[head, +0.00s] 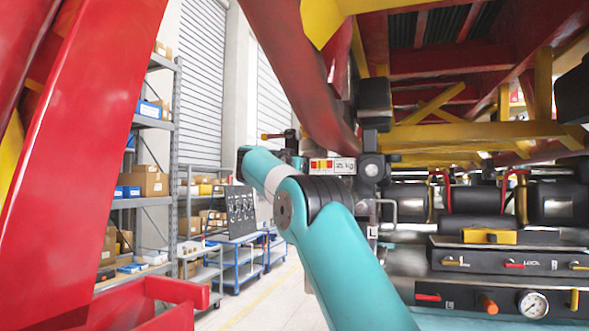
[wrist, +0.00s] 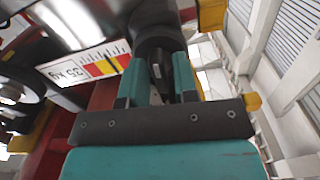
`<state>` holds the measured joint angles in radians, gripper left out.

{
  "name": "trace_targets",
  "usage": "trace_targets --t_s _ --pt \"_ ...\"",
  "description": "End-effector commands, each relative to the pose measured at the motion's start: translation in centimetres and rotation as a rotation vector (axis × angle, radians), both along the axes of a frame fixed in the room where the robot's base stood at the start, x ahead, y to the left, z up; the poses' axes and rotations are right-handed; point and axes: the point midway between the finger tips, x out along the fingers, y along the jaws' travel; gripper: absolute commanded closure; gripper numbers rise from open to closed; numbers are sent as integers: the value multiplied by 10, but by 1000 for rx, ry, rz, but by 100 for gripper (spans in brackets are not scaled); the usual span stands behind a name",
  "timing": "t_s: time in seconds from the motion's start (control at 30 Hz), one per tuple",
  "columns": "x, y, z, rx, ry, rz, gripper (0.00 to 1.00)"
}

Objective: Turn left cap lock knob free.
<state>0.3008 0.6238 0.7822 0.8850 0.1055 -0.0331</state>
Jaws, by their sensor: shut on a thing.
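My gripper (wrist: 160,66) shows in the wrist view with its two teal fingers pointing up the picture. It is shut on a dark round part between the fingertips, which I take to be the left cap lock knob (wrist: 157,38). The knob's upper end meets the dark machine body, and its lower part is partly hidden by the fingers. I cannot tell how far it is turned. In the head view my teal arm reaches in beside the white weight label, and the grasp itself is hard to make out there.
A white label (head: 332,166) with red and yellow blocks sits close by; it also shows upside down in the wrist view (wrist: 92,66). Red and yellow frame beams (head: 470,132) crowd above. A valve panel with a gauge (head: 532,303) stands right. Shelves (head: 150,130) stand left.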

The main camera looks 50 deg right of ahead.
Motion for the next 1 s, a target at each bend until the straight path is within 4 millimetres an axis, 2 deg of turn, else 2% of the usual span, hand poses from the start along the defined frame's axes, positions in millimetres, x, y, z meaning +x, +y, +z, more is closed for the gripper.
trace_targets --t_s 0.3,0.83,0.87,0.9,1.0 --pt "1 1 0 -43 103 2 96" --pt "1 1 1 -51 120 3 96" --pt "1 1 1 -51 120 3 66" --pt "1 1 1 -51 120 3 62" --pt "0 1 1 -50 119 2 62"
